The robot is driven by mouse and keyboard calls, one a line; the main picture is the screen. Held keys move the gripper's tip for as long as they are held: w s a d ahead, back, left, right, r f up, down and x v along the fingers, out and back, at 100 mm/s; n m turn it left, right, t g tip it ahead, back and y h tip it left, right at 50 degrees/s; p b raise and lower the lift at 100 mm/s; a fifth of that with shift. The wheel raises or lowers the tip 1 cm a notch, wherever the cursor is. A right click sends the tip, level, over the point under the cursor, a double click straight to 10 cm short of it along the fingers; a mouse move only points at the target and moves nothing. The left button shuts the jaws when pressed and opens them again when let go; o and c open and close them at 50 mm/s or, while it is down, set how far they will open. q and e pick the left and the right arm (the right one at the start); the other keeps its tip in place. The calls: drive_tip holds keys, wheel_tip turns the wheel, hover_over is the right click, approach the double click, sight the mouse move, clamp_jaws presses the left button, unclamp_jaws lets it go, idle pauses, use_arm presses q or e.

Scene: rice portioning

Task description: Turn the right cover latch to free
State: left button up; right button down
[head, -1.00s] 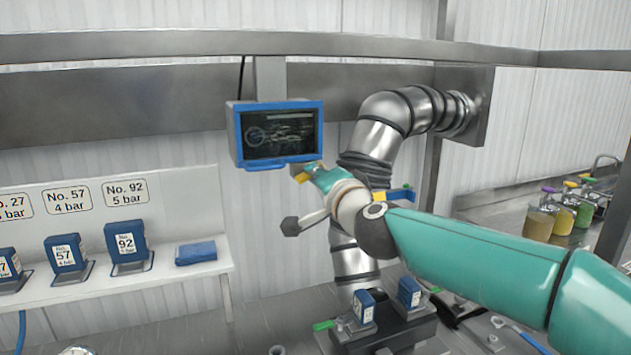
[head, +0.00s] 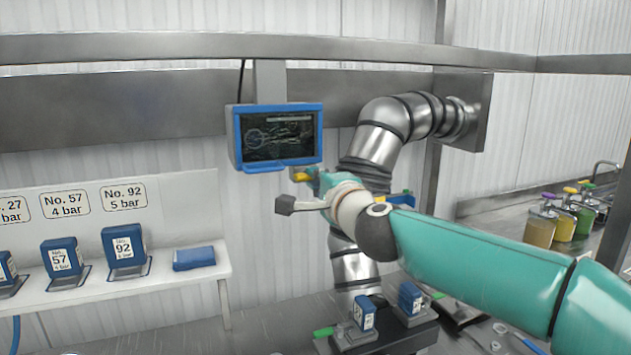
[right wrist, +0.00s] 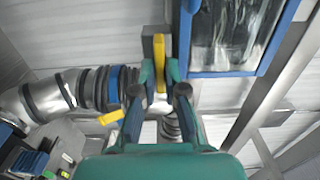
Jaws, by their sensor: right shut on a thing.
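A yellow latch handle (head: 301,177) shows at the tip of my right gripper (head: 312,181), just below the blue-framed screen in the head view. In the right wrist view the yellow handle (right wrist: 160,62) stands upright between the two fingers of my right gripper (right wrist: 159,78), beside a grey block (right wrist: 147,45). The fingers are shut on it. A second yellow handle (right wrist: 111,117) lies lower left in the wrist view, apart from the fingers. The gripper and forearm hide much of the part behind them. My left gripper is not in view.
The blue-framed screen (head: 279,133) hangs close above the gripper. A large steel pipe (head: 380,140) bends behind my arm. Blue blocks stand on a dark base (head: 390,338) below. A shelf (head: 130,284) with numbered blue blocks is at left. Containers (head: 562,222) stand at right.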

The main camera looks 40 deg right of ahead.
drive_tip(key=shift+f, duration=0.3)
drive_tip(key=c, duration=1.2)
unclamp_jaws()
drive_tip(key=shift+d+r, duration=0.1)
drive_tip(key=shift+d, duration=0.05)
drive_tip(key=shift+c, duration=0.2)
drive_tip(key=shift+r, duration=0.1)
drive_tip(key=v, duration=1.2)
